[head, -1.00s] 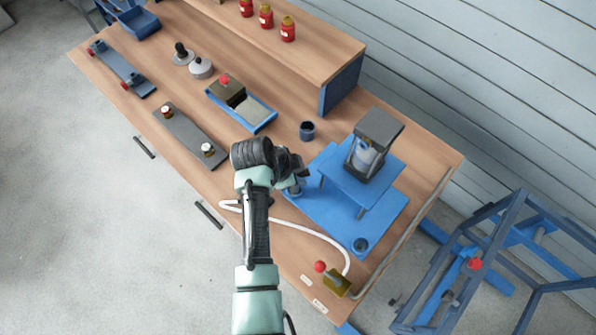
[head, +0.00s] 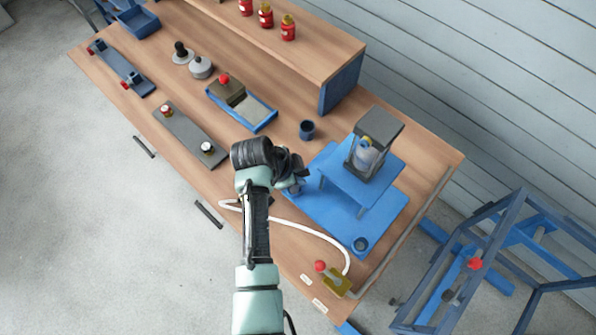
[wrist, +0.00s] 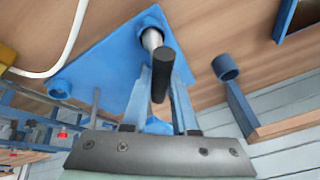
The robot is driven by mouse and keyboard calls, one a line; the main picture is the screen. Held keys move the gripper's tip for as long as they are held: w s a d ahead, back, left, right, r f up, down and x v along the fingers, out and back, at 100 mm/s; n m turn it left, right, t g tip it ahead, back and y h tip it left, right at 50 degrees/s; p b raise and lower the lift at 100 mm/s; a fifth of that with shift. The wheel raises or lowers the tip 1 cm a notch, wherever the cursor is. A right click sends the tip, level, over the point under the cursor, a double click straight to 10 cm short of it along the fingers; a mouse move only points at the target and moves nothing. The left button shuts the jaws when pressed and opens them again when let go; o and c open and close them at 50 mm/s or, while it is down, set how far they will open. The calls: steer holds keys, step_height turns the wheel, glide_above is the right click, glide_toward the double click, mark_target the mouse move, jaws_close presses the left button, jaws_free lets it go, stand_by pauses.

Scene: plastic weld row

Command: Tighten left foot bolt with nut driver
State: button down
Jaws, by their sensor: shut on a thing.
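My gripper (wrist: 162,98) is shut on the black handle of the nut driver (wrist: 163,72) in the wrist view. The driver's silver shaft (wrist: 152,40) runs to one corner of the blue base plate (wrist: 100,62). Its tip is at the foot there, and the bolt itself is hidden. In the head view my gripper (head: 299,178) is over the left corner of the base plate (head: 325,208) and covers most of that foot. The other foot (head: 360,244) is a round blue collar at the front corner and also shows in the wrist view (wrist: 58,88).
A welding press (head: 373,145) stands on the blue platform right of my gripper. An open blue cup (head: 308,130) stands behind it. A white hose (head: 310,232) curves to a valve with a red knob (head: 320,266). A blue tray (head: 262,116) and grey fixture (head: 185,130) lie left.

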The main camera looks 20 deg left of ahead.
steer(key=shift+f+b, duration=0.3)
steer(key=shift+f, duration=0.1)
stand_by(0.3)
